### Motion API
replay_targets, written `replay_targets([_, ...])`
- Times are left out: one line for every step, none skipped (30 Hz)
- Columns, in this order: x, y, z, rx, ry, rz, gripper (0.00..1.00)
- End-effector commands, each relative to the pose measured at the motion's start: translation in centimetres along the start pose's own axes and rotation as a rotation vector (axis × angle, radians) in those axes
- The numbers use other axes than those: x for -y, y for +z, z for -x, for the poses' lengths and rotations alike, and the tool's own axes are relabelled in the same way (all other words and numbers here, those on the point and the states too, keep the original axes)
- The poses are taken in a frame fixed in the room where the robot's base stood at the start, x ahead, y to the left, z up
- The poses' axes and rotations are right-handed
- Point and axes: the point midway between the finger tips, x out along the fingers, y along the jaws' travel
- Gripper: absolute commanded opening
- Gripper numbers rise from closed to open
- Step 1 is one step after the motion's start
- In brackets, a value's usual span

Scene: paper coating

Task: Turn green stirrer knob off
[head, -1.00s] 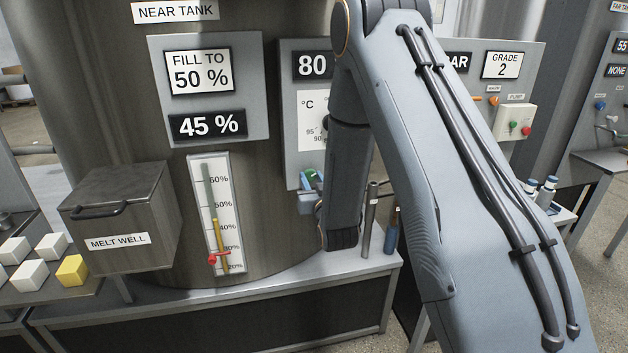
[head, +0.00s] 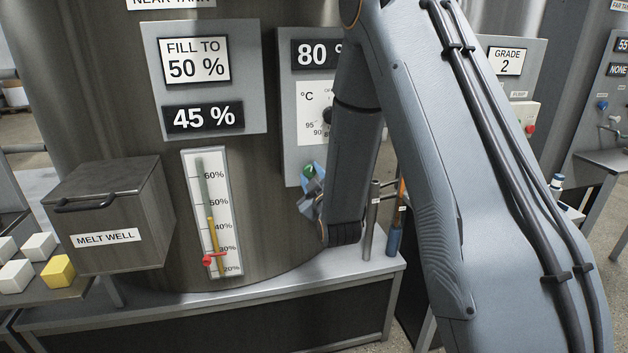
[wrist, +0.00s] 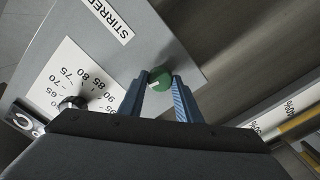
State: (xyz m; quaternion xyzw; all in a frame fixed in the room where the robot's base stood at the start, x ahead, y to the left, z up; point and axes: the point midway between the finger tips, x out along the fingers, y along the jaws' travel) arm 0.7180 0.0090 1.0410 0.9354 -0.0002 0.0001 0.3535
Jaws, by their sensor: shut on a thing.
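In the head view the green knob (head: 308,170) shows at the lower part of the panel, partly covered by my gripper (head: 310,182), which looks tilted there. My arm hides the right part of this panel.
A black temperature dial (wrist: 72,104) is beside the knob on the same panel. The level gauge (head: 212,212) and the melt well box (head: 108,215) are to the left. Upright tools (head: 371,220) stand close to the right of my wrist.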

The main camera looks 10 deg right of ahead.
Motion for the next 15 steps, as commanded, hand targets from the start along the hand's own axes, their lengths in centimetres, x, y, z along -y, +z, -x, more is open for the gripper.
replay_targets([0.04,0.15,-0.05,0.001,0.001,0.033,0.08])
replay_targets([0.04,0.13,-0.05,0.001,0.001,0.055,0.08])
replay_targets([0.04,0.13,-0.04,0.001,0.001,0.083,0.08])
replay_targets([0.05,0.13,-0.03,0.001,0.001,0.102,0.08])
replay_targets([0.06,0.14,-0.03,0.001,0.001,0.120,0.08])
replay_targets([0.06,0.14,-0.01,0.001,0.001,0.143,0.08])
replay_targets([0.06,0.13,-0.01,0.001,0.001,0.159,0.08])
replay_targets([0.05,0.12,0.00,0.001,0.001,0.174,0.08])
replay_targets([0.04,0.10,0.00,0.001,0.001,0.191,0.08])
replay_targets([0.03,0.09,0.01,0.001,0.001,0.204,0.08])
replay_targets([0.03,0.08,0.01,0.001,0.001,0.214,0.08])
replay_targets([0.03,0.07,0.01,0.001,0.000,0.228,0.08])
replay_targets([0.02,0.07,0.01,0.001,0.000,0.236,0.08])
replay_targets([0.02,0.06,0.01,0.001,0.000,0.243,0.08])
replay_targets([0.02,0.06,0.02,0.001,0.000,0.252,0.08])
